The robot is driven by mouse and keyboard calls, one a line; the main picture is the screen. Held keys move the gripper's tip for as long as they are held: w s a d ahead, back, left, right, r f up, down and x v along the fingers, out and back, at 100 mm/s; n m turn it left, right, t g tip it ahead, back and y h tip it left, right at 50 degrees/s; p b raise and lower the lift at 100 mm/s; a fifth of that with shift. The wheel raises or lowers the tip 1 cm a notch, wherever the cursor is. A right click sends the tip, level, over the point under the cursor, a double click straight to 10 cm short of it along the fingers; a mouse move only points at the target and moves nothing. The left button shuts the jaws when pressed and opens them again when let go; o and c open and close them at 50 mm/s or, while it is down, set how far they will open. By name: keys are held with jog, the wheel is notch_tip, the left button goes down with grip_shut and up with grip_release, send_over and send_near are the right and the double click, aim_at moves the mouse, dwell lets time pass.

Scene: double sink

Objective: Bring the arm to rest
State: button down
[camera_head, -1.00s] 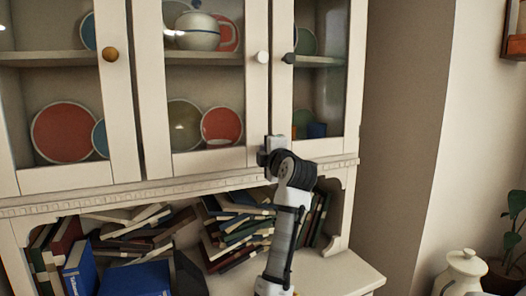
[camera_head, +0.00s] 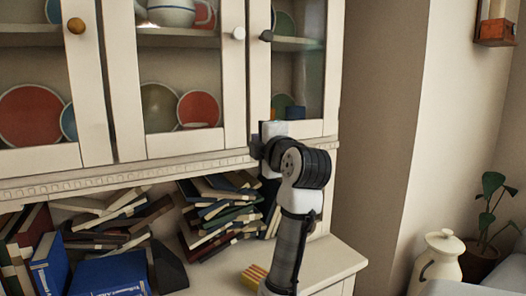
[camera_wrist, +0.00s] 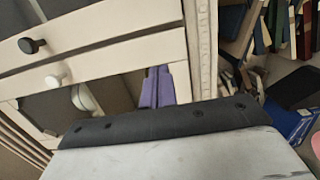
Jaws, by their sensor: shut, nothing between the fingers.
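My arm (camera_head: 296,210) rises from the bottom of the head view, its bent upper end in front of the cabinet's lower right part. The far end of the arm is mostly hidden behind its own black joint in that view. In the wrist view, my gripper (camera_wrist: 158,74) shows as two purple fingers side by side, shut with nothing held. A dark edge and a grey link of mine cover the lower part of that view. The cabinet doors lie behind the fingers; whether the fingers touch them I cannot tell.
A cream cabinet (camera_head: 170,165) with glass doors holds plates and a teapot (camera_head: 172,12). Below are piled books (camera_head: 215,210). A striped yellow-red object (camera_head: 253,278) lies on the ledge beside my arm. A white jar (camera_head: 438,258) and a potted plant (camera_head: 488,225) stand at right.

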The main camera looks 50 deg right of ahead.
jog(key=shift+v, duration=1.25)
jog(key=shift+r, duration=0.1)
